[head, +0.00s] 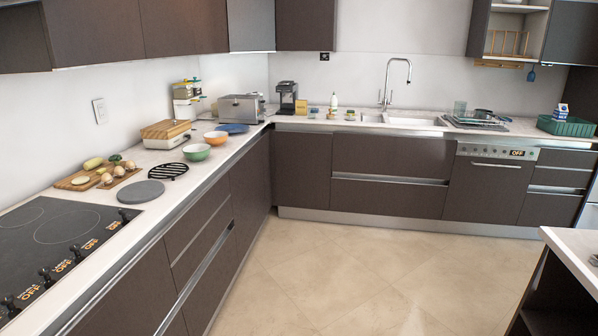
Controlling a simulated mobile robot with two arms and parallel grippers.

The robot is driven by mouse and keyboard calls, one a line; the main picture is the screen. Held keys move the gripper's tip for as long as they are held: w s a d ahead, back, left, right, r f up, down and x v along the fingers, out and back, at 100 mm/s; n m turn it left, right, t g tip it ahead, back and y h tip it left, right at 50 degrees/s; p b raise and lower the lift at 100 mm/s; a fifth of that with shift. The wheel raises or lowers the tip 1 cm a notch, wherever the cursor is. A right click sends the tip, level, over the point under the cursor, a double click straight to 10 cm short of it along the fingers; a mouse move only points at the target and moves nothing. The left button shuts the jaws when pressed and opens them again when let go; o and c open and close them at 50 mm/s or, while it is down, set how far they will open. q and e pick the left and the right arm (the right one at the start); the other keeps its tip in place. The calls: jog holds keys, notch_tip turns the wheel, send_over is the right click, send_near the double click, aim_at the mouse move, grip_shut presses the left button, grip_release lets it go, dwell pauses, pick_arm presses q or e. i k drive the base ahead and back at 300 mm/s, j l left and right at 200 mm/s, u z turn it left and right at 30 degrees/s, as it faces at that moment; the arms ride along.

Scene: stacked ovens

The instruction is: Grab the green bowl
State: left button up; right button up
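The green bowl (196,152) stands upright on the left counter, close to the counter's front edge. Its inside looks pale and its outside green. An orange bowl (216,138) stands just behind it, a little to the right. Neither of my grippers shows in the head view, and nothing is touching the green bowl.
A black trivet (168,171) and grey round plate (141,191) lie nearer on the left counter (205,172). The tiled floor (330,275) is clear; an island corner (575,250) is at right.

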aim_at(197, 154)
jog(key=i+u, duration=0.1)
jog(key=i, duration=0.5)
jog(key=i+l+u, duration=0.1)
jog(key=i, duration=0.5)
jog(key=i+l+u, duration=0.1)
jog(key=i, duration=0.5)
jog(key=l, duration=0.1)
